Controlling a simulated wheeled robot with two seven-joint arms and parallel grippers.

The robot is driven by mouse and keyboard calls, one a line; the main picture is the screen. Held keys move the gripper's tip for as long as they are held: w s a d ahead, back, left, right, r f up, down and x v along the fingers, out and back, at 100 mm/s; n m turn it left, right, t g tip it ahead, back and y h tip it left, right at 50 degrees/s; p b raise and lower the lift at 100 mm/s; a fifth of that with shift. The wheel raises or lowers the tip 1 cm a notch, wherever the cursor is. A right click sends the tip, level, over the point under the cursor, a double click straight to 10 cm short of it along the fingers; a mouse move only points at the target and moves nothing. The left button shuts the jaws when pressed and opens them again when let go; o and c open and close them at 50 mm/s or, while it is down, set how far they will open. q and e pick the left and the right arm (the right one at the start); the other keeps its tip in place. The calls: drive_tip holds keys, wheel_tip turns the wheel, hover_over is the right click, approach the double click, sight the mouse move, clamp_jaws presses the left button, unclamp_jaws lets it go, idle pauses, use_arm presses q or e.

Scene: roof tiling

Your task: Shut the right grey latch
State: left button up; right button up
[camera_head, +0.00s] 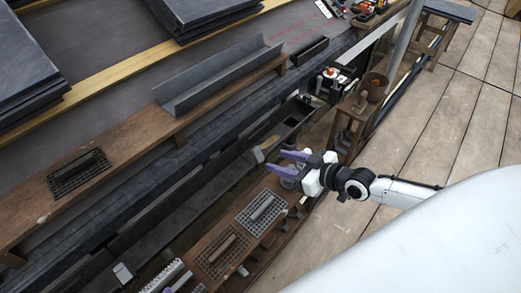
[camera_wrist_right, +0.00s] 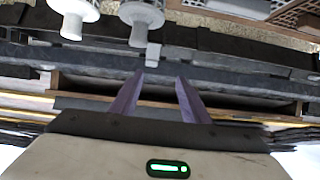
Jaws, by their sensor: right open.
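The right grey latch (camera_head: 258,154) is a small light-grey tab on the edge of the dark gutter, just left of my right gripper. It also shows in the right wrist view (camera_wrist_right: 153,55), ahead of the fingertips. Whether it stands open or shut is too small to tell. My right gripper (camera_head: 275,160) has its purple fingers apart and empty, pointing at the latch; they also show in the wrist view (camera_wrist_right: 160,76). I see no contact with the latch. A second grey latch (camera_head: 122,272) is at the lower left. A purple bit at the bottom edge may be my left gripper.
A wooden plank (camera_head: 120,150) with a grey channel (camera_head: 220,75) lies above the gutter. Vent grilles (camera_head: 262,208) lie on a board below my right gripper. White round parts (camera_wrist_right: 140,15) hang close in the wrist view. A brown pot (camera_head: 374,86) stands at the upper right.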

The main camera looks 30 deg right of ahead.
sight(256, 148)
drive_tip(key=b+x, duration=0.1)
drive_tip(key=x, duration=0.2)
drive_tip(key=d+b+x, duration=0.1)
drive_tip(key=b+x, duration=0.1)
drive_tip(key=x, duration=0.1)
drive_tip(key=w+b+x, duration=0.1)
drive_tip(key=x, duration=0.2)
drive_tip(key=shift+w+d+r+b, duration=0.1)
drive_tip(key=shift+d+r+b, duration=0.05)
drive_tip(key=shift+d+b, duration=0.2)
use_arm(q)
drive_tip(key=shift+w+d+f+m+g+h, duration=0.15)
drive_tip(key=shift+w+d+m+h, duration=0.15)
drive_tip(key=shift+d, duration=0.45)
drive_tip(key=shift+w+d+r+m+g+h, duration=0.1)
drive_tip(key=shift+w+d+m+g+h, duration=0.1)
drive_tip(key=shift+d+h, duration=0.35)
use_arm(e)
drive_tip(key=shift+w+a, duration=0.2)
drive_tip(key=shift+w, duration=0.25)
use_arm(q)
drive_tip(key=shift+d, duration=0.1)
use_arm(e)
drive_tip(key=c, duration=1)
drive_tip(key=shift+c, duration=0.3)
